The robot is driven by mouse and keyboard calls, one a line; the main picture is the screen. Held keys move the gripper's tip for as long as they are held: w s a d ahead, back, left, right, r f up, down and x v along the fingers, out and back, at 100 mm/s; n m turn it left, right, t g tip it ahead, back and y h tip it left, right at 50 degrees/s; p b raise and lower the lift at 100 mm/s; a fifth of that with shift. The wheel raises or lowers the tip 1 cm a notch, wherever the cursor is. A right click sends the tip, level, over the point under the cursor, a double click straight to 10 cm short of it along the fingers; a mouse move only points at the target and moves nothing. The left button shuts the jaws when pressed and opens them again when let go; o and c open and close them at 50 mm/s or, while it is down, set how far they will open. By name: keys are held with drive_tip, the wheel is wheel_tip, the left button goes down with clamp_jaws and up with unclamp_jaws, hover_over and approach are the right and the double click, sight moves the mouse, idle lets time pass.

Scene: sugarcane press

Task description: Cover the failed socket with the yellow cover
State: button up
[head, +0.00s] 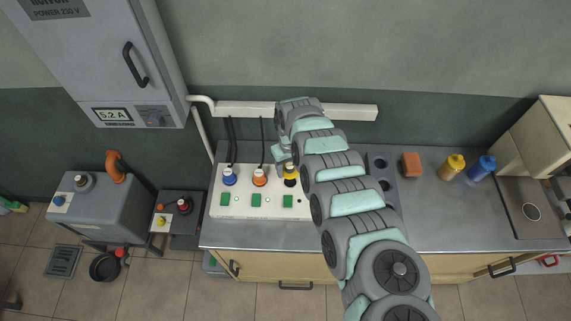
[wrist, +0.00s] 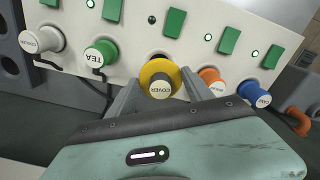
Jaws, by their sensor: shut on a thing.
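My gripper (wrist: 163,92) is shut on the knob, one finger on each side. The cover is in front of the middle position of the white socket panel (wrist: 125,32). An indicator there (wrist: 152,19) looks dark, while the others in view glow. I cannot tell whether the cover is fully seated.
An orange plug (wrist: 210,78) and a blue plug (wrist: 255,94) are on one side of the cover, a green TEA plug (wrist: 101,54) and a white COOLER plug (wrist: 43,40) on the other.

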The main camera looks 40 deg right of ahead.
sight(291, 167)
drive_tip(key=shift+s+d+f+b, duration=0.1)
drive_tip(key=shift+s+f+b, duration=0.05)
drive_tip(key=shift+f+b, duration=2.75)
drive_tip(key=shift+r+p, duration=0.1)
drive_tip(key=shift+p, duration=0.6)
drive_tip(key=shift+f+b, duration=0.45)
drive_tip(key=shift+f, duration=0.25)
drive_tip(key=o, duration=1.1)
wheel_tip(291, 167, up, 11)
drive_tip(key=p, duration=1.1)
drive_tip(key=shift+r, duration=0.1)
